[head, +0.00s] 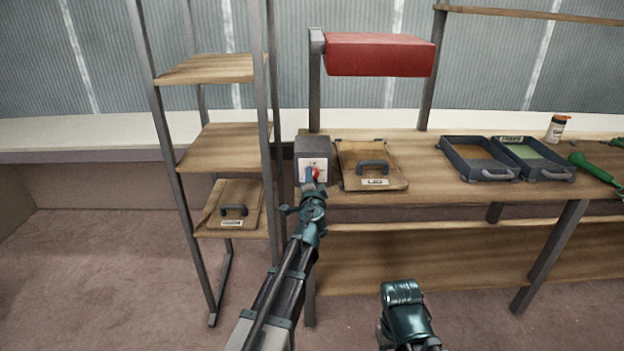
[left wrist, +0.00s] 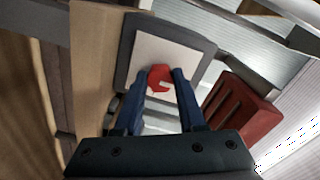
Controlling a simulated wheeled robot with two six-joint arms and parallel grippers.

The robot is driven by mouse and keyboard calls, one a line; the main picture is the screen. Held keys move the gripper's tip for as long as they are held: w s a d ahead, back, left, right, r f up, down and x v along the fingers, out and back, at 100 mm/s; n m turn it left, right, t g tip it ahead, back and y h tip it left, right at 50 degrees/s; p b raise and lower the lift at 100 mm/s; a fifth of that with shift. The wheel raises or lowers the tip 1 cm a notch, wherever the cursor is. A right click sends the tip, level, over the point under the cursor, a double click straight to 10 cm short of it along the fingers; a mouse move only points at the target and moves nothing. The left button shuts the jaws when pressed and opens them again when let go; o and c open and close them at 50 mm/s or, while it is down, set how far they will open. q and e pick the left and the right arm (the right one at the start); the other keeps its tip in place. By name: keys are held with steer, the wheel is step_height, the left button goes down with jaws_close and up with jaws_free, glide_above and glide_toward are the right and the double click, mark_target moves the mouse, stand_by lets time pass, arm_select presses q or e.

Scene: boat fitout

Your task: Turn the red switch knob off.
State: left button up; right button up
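The red switch knob (left wrist: 159,77) sits on the pale face plate (left wrist: 170,55) of a grey switch box (head: 312,148) at the left end of the workbench. My left gripper (left wrist: 160,82) is in front of the plate, its two blue fingers apart, one on each side of the knob. Whether the fingertips touch the knob is not clear. In the head view the knob (head: 315,172) is partly hidden by my left gripper (head: 311,176). The knob's pointing direction cannot be read. Part of my right arm shows low in the head view; its fingers do not.
A wooden lid with a black handle (head: 372,168) lies right of the switch box. A shelf rack (head: 262,110) stands close on the left. A red box-shaped hood (head: 380,55) hangs above. Two trays (head: 470,172) (head: 540,170), a bottle (head: 556,128) and a green tool (head: 590,165) are farther right.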

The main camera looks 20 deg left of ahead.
arm_select(q)
steer(key=o, duration=0.4)
steer(key=v, duration=1.3)
steer(key=shift+s+d+f+p, duration=0.1)
steer(key=shift+s+d+p, duration=0.05)
steer(key=shift+s+p, duration=0.25)
